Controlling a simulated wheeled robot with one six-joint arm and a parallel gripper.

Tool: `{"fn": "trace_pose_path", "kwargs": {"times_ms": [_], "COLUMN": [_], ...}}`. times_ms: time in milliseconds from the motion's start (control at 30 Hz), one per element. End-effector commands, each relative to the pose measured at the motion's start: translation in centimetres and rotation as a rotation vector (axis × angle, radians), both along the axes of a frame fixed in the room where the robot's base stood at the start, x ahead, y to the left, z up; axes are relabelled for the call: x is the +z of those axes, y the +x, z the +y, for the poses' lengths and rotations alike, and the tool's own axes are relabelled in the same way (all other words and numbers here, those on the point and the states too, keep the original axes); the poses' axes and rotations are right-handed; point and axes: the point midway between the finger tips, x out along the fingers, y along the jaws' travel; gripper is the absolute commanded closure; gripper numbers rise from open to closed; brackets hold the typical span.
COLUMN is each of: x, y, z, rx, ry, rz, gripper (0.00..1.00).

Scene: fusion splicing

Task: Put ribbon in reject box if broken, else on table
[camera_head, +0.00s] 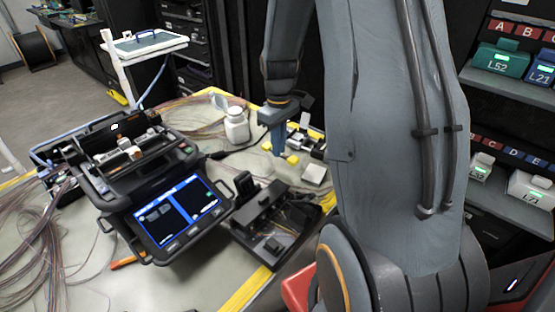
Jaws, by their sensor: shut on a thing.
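My gripper (279,142) hangs pointing down over the far right part of the table, with blue fingers. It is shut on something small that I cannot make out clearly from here. Small yellow pieces (293,159) lie close by its fingertips. I cannot pick out a single ribbon or see whether it is broken. The fusion splicer (120,160) stands on the table (185,275) with its blue screen (178,212) lit. Part of a red box (297,293) shows at the bottom, mostly hidden behind my arm; I cannot tell if it is the reject box.
A black tool with a tray (268,225) stands right of the splicer. A white bottle (237,125) stands behind. Loose fibres (35,255) spread over the left of the table. Shelves with labelled boxes (502,60) stand at right. The table's front middle is mostly clear.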

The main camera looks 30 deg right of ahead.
Motion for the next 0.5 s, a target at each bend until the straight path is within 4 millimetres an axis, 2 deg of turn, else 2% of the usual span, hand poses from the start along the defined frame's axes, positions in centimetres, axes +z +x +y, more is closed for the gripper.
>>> {"fn": "trace_pose_path", "kwargs": {"times_ms": [500], "x": [-5.4], "y": [0.0], "z": [0.0], "rx": [0.0], "ry": [0.0], "rz": [0.0], "gripper": [1.0]}}
